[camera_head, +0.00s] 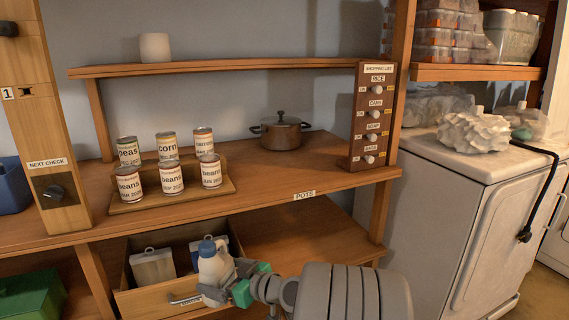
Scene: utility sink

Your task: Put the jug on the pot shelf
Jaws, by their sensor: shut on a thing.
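The jug (213,266) is a small white container with a blue cap, upright at the bottom centre. My gripper (226,280), grey with green parts, reaches in from the right and is shut on the jug's body. Its fingers hide part of the jug's lower side. The jug shows in front of the open drawer, below the shelf edge. The pot shelf (335,170) is the wooden surface with a "POTS" label (304,195) on its front edge. A brown lidded pot (281,134) stands at its back.
A stepped rack (226,188) of labelled cans stands left of the pot. A shopping-list board (371,115) stands at the right end. An upper shelf (215,67) holds a white cup (155,46). Bare wood lies in front of the pot. The drawer (133,303) is open below.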

